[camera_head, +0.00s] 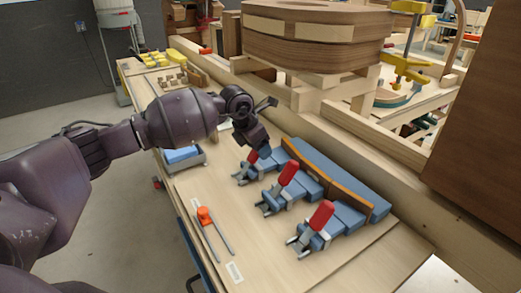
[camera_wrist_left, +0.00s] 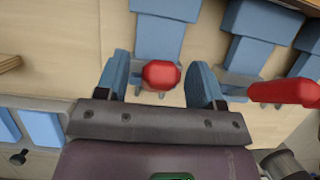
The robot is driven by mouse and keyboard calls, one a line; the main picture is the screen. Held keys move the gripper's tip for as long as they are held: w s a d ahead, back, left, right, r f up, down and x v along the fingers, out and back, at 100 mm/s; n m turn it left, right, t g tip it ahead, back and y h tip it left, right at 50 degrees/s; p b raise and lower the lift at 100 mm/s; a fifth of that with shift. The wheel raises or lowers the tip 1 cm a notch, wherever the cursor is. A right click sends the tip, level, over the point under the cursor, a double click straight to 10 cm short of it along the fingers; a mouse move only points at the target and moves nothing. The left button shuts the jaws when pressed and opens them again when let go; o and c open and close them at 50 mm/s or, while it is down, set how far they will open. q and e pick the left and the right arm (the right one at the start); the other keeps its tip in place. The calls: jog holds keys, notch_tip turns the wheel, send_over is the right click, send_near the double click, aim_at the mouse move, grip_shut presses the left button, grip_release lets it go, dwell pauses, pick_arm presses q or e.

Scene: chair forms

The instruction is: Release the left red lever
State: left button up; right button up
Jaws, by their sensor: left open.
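Three blue clamps with red levers stand in a row on the wooden table. The left red lever (camera_head: 252,157) is partly hidden behind my left gripper (camera_head: 259,147). In the left wrist view, this lever (camera_wrist_left: 161,75) shows end-on between the two blue fingers, with a gap on each side. My left gripper (camera_wrist_left: 161,80) is open around it and not closed on it. The middle red lever (camera_head: 287,172) and the right red lever (camera_head: 321,214) stand tilted up. A neighbouring red lever (camera_wrist_left: 285,92) shows right of the fingers. My right gripper is not in view.
A tool with an orange part (camera_head: 206,215) lies on the table in front. A blue-filled bin (camera_head: 184,155) sits left. Stacked curved wood (camera_head: 315,50) stands behind. The front table is mostly clear.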

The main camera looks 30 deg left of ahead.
pick_arm(q)
jog(key=shift+x, duration=0.75)
jog(key=shift+f, duration=0.25)
